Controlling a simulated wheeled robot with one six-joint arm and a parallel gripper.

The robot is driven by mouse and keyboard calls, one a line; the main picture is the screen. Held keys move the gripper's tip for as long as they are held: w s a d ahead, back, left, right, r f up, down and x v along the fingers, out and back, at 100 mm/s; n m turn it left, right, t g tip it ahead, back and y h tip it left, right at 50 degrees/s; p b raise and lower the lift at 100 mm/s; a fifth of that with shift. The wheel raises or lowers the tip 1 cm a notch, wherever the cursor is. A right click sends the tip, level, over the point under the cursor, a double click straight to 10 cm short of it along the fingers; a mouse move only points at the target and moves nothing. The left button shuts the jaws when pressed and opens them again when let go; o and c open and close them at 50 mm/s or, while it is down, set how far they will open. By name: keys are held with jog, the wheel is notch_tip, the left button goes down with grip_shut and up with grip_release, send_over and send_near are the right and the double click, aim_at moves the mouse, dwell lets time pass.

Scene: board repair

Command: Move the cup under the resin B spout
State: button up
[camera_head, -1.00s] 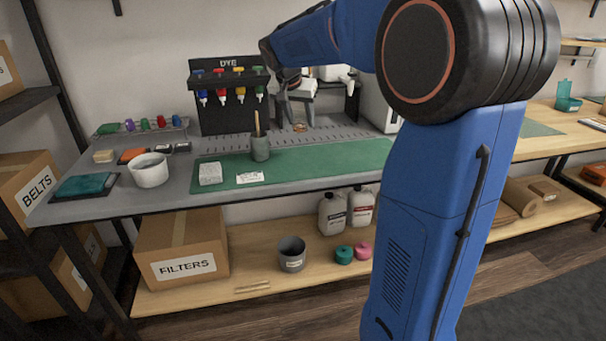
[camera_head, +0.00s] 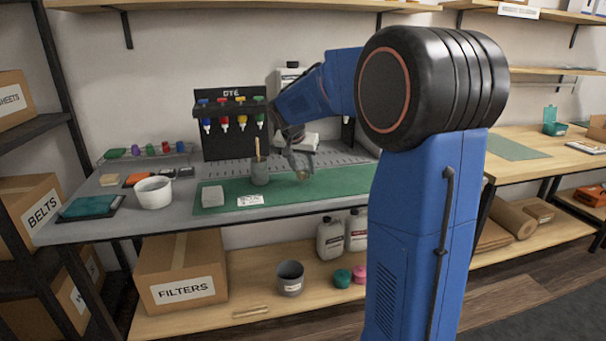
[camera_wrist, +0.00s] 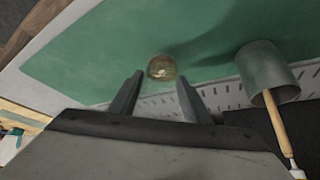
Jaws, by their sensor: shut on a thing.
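The small clear cup (camera_head: 303,176) has yellowish-brown contents and is over the green mat (camera_head: 330,183), below my gripper (camera_head: 300,162). In the wrist view the cup (camera_wrist: 162,67) shows just beyond and between the fingertips of my gripper (camera_wrist: 158,92). My gripper is shut on the cup. I cannot tell whether the cup touches the mat. A pale device (camera_head: 309,142) behind my gripper is mostly hidden by my arm. No spout marked resin B can be made out.
A grey-green pot (camera_head: 260,175) with a wooden-handled tool stands left of my gripper. The dye rack (camera_head: 226,140) stands behind it.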

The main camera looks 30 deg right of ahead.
jog(key=shift+f, duration=1.2)
jog(key=shift+f, duration=0.15)
jog(key=o, duration=1)
jog(key=shift+o, duration=0.2)
